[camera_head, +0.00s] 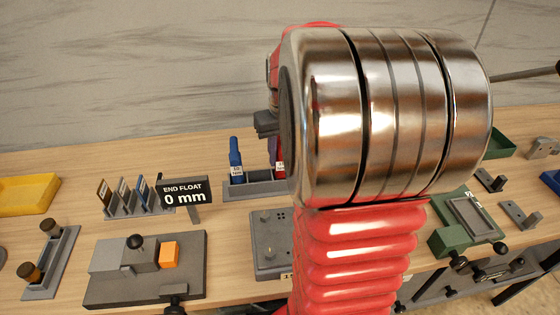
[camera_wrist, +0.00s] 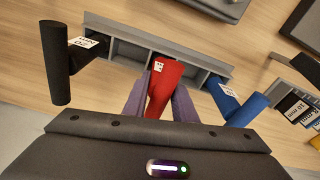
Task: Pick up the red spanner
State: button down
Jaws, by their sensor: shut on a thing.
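The red spanner (camera_wrist: 167,80) stands upright at the middle of the grey rack (camera_wrist: 128,49), between a black spanner (camera_wrist: 56,75) and a blue spanner (camera_wrist: 238,107) in the wrist view. My gripper (camera_wrist: 160,92) is shut on the red spanner, with one purple-grey finger on each side of its handle. I cannot tell whether its lower end is still seated in the slot. In the head view my arm hides most of the red spanner (camera_head: 279,165). The blue spanner (camera_head: 235,155) stands in the rack (camera_head: 237,189) to its left.
The "END FLOAT 0 mm" sign (camera_head: 184,191) and a holder with labelled gauges (camera_head: 130,205) stand left of the rack. A grey fixture with an orange block (camera_head: 169,254) is in front. A yellow tray (camera_head: 25,193) is far left, a green fixture (camera_head: 465,225) right.

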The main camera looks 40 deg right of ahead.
notch_tip(320, 180, up, 10)
jog(key=shift+f, duration=0.1)
dwell(0.6)
jog(key=shift+s, duration=0.2)
dwell(0.4)
